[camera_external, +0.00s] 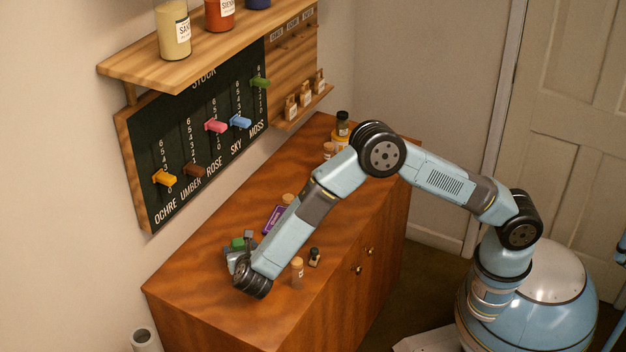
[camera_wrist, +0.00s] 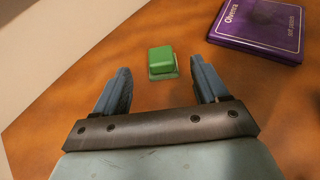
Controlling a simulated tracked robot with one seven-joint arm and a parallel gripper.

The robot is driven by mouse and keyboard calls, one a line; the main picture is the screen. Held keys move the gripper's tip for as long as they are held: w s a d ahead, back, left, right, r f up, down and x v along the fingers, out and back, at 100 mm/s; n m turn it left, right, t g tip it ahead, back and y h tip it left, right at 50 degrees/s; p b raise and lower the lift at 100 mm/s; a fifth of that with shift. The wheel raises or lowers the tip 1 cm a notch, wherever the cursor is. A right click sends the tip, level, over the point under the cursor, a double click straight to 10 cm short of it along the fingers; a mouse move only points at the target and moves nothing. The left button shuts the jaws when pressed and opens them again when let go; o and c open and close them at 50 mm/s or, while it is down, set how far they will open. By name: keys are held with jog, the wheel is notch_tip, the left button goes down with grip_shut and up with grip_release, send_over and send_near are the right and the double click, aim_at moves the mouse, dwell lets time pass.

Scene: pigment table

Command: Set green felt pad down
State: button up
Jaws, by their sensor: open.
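The green felt pad (camera_wrist: 161,58) is a small bright green block with a paler green-grey layer under it. It appears to rest on the wooden cabinet top (camera_wrist: 150,135), ahead of my gripper. In the external view the green pad (camera_external: 237,243) shows near the cabinet's left end, partly hidden by my gripper. My gripper (camera_wrist: 159,68) is open, with one blue-grey finger on each side of the pad's line and nothing between them. The pad sits at or just past the fingertips and looks clear of both.
A corked vial (camera_external: 297,270) and a small dark bottle (camera_external: 314,257) stand right of my wrist. The stock board (camera_external: 205,135) with coloured sliders hangs on the wall behind, under a jar shelf (camera_external: 150,70).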

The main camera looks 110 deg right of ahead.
jog(key=v, duration=0.5)
jog(key=shift+a+r, duration=0.1)
jog(key=s+a+r+m+y, duration=0.3)
jog(key=s+r+m, duration=0.1)
jog(key=s+r, duration=0.8)
jog(key=s+a+r+m+y, duration=0.3)
jog(key=s+a+r+m, duration=0.15)
jog(key=s+r, duration=0.7)
jog(key=s+a+r+m+t+y, duration=0.1)
jog(key=s+a+m+t+y, duration=0.1)
jog(key=s, duration=1.2)
jog(key=s+a+r+m+t+y, duration=0.1)
jog(key=s+a+m+t+y, duration=0.2)
jog(key=s, duration=1.1)
jog(key=a+m+y, duration=0.2)
jog(key=a+m, duration=0.2)
jog(key=shift+t, duration=0.3)
